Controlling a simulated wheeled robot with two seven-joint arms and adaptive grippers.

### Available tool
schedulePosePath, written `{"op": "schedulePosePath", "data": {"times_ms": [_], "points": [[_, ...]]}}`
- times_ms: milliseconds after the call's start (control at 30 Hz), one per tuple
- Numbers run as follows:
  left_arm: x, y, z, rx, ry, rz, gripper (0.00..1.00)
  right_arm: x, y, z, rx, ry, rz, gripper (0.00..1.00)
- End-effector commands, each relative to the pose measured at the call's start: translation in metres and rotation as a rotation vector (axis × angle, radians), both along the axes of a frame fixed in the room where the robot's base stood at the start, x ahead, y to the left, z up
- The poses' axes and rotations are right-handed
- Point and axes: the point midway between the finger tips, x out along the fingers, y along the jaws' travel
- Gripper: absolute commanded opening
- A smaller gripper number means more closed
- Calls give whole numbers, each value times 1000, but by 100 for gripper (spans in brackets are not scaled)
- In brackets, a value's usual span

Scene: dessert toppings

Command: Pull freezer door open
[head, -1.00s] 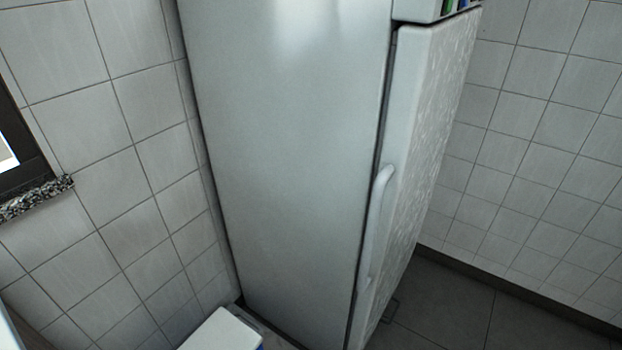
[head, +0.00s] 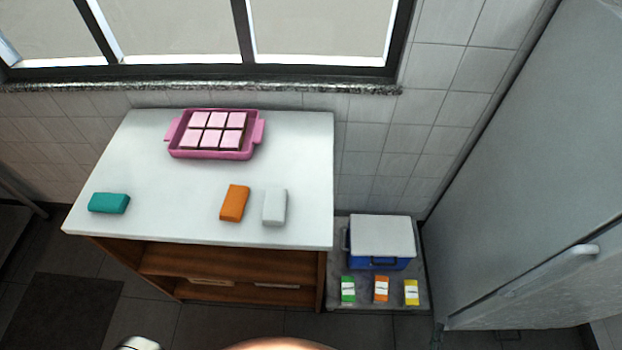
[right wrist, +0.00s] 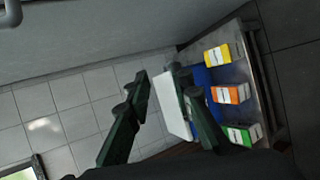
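The tall grey freezer (head: 530,150) stands at the right of the head view. Its pale bar handle (head: 575,259) is on the front edge at the lower right, and the door looks shut. In the right wrist view the grey freezer side (right wrist: 110,30) fills the top, and a grey curved bar, probably the handle (right wrist: 12,14), shows at the top left corner. My right gripper (right wrist: 157,80) has its two dark fingers apart with nothing held between them. It is clear of the handle.
A white-topped table (head: 170,210) holds a pink tray (head: 212,156) of pink squares and teal, orange and white blocks. A blue cooler (head: 382,240) and small green, orange and yellow cartons (head: 381,289) sit on a low stand between table and freezer. Dark floor lies in front.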

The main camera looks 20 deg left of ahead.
Motion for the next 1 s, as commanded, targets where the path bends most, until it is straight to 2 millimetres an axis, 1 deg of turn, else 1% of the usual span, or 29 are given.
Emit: {"op": "schedulePosePath", "data": {"times_ms": [33,67,100,167,200,267,300,367,400,500,600,700,800,867,1000], "points": [[-2,6,19,13,18,5,40,15,-5,52,-112,-34,10,21],[-8,8,21,19,36,8,40,21,-10,69,-183,-39,16,21],[-16,12,25,27,63,10,40,29,-14,94,-277,-47,22,21],[-29,17,30,39,104,16,40,40,-21,130,-418,-54,25,21],[-37,20,34,46,131,19,40,46,-26,156,-513,-55,25,21],[-52,25,41,58,175,25,40,54,-33,194,-651,-53,19,21],[-62,27,47,64,203,28,40,59,-37,219,-744,-47,14,21],[-77,30,54,73,247,33,40,65,-43,256,-877,-35,1,21],[-87,32,60,78,276,36,40,68,-46,279,-959,-25,-9,21],[-111,36,72,89,340,42,40,74,-53,330,-1140,8,-34,21],[-131,38,80,96,391,46,40,77,-57,366,-1275,42,-57,21],[-143,35,85,99,424,48,40,78,-59,388,-1363,69,-73,21],[-151,35,87,102,442,50,40,80,-61,398,-1407,84,-82,21],[-153,36,86,102,445,50,40,83,-64,399,-1417,88,-84,21],[-153,36,85,102,447,50,40,98,-73,398,-1418,88,-84,21]]}}
